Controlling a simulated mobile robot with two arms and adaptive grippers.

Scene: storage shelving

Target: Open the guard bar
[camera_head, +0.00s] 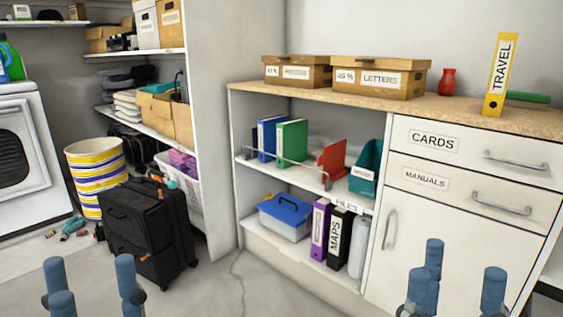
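The guard bar (285,162) is a thin metal rail along the front edge of the cabinet's upper open shelf. It runs from a post at the left side to a post near the red holder, in front of the blue binder (268,138) and green binder (292,142). My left gripper (93,285) is at the bottom left, its blue fingers spread and empty. My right gripper (459,280) is at the bottom right in front of the cabinet door, also spread and empty. Both are apart from the bar. Their palms are out of frame.
A black suitcase (150,225) stands on the floor left of the cabinet. The lower shelf holds a blue-lidded box (285,216) and binders. Drawer handles (515,161) stick out at right. Small items (72,226) litter the floor at left. Floor before the cabinet is clear.

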